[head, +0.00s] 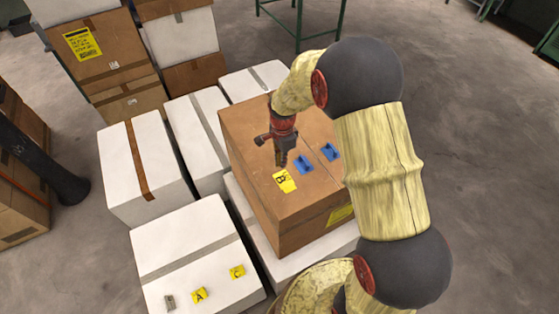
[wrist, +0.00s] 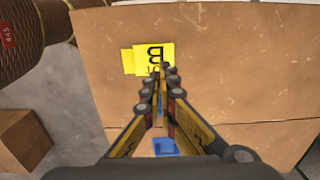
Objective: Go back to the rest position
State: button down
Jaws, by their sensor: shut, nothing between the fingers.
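My gripper (head: 281,160) is shut and empty. It points down over the top of a brown cardboard box (head: 250,119) in the head view. In the wrist view its fingers (wrist: 163,70) meet in front of a yellow block marked B (wrist: 148,60), which lies on the box top. Block B also shows in the head view (head: 284,181), just below the fingertips. I cannot tell whether the fingertips touch the box. Two blue blocks (head: 304,164) (head: 330,152) lie to the right of B. One blue block shows partly behind the fingers in the wrist view (wrist: 166,147).
A white box (head: 190,238) at the lower left bears yellow blocks A (head: 199,295) and C (head: 237,272) and a grey piece (head: 170,302). More white boxes (head: 145,170) stand beside the brown one. Stacked boxes (head: 105,60) rise at the back left. Open floor (head: 480,150) lies on the right.

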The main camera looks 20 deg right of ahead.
jog(key=s+n, duration=0.3)
jog(key=s+n+g, duration=0.1)
jog(key=n, duration=0.1)
jog(key=shift+s+f, duration=0.2)
jog(key=shift+f, duration=0.1)
jog(key=s+r+n+t+b, duration=0.3)
jog(key=s+r+n+b, duration=0.2)
jog(key=s, duration=0.5)
jog(key=s+r+n+t+b, duration=0.3)
jog(key=s+r+n+b, duration=0.2)
jog(key=s+r+b, duration=0.4)
jog(key=s+b, duration=0.2)
jog(key=b, duration=0.1)
jog(key=shift+n+t, duration=0.3)
jog(key=shift+n, duration=0.1)
